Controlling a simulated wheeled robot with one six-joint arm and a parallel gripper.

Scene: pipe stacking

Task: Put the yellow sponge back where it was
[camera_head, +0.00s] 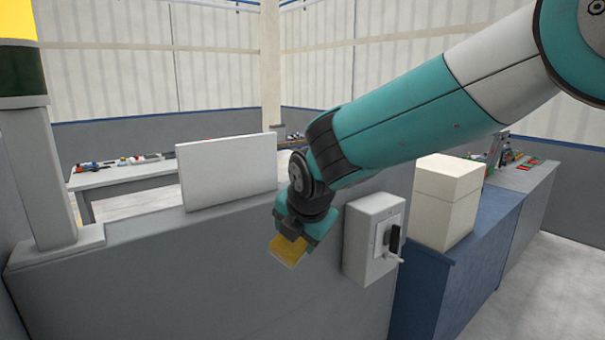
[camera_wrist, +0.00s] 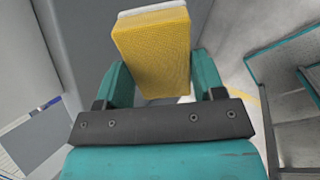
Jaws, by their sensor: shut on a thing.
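The yellow sponge (camera_wrist: 155,55) is held between the two teal fingers of my gripper (camera_wrist: 160,80) in the wrist view. It has a white layer along its far end. In the head view the sponge (camera_head: 287,251) sticks out below my gripper (camera_head: 300,235), in front of the grey wall-like partition. My gripper is shut on it, and the sponge is tilted. In the head view it appears clear of any surface, though the gap to the partition is hard to judge.
A grey switch box (camera_head: 372,240) with a black handle is on the partition (camera_head: 180,275), right of my gripper. A white panel (camera_head: 228,172) stands on the partition's top. A white box (camera_head: 447,203) sits on a blue cabinet (camera_head: 470,265). A table (camera_head: 125,177) with small items stands behind.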

